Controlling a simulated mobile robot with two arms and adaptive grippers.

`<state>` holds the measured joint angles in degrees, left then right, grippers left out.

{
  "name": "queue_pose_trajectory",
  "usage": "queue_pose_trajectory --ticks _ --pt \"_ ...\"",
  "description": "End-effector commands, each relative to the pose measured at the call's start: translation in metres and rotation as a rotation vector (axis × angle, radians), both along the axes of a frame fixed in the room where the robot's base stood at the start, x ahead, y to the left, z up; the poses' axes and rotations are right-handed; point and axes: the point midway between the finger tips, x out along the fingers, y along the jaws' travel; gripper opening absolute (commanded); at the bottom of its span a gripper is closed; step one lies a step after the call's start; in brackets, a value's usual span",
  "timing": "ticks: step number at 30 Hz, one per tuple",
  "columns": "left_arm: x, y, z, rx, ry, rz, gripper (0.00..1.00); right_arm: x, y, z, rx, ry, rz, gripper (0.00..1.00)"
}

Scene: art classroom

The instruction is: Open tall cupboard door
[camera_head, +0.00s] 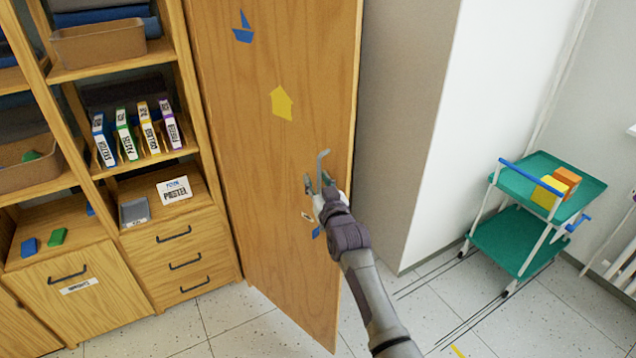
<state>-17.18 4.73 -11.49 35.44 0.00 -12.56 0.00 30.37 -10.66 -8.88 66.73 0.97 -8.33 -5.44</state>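The tall cupboard door (275,160) is a wooden panel with blue and yellow shapes on it. It stands swung out at an angle from the front of the shelf unit, with its free edge on the right. The cupboard's inside is hidden behind it. A grey bent handle (321,163) sits near the free edge. My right gripper (320,183) is at the handle's lower part, its fingers on either side of it. I cannot tell whether they are closed on it. My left gripper is not in view.
Wooden shelves (125,75) with bins, boxes and drawers stand left of the door. A green trolley (515,240) with yellow and orange blocks is at the right. A pale wall (400,130) is just right of the door. Tiled floor in front is clear.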

Motion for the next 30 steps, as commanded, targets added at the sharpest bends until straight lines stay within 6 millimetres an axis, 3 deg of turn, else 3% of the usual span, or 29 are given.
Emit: queue_pose_trajectory --ticks 8,21,30 --pt "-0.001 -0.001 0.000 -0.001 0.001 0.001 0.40 -0.023 -0.006 -0.002 0.001 0.002 -0.001 0.37" --pt "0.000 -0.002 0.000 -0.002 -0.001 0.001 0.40 -0.102 -0.023 -0.001 -0.001 0.001 0.001 0.37" --pt "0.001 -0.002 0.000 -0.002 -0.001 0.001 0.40 -0.117 -0.026 0.000 -0.001 0.000 0.002 0.37"
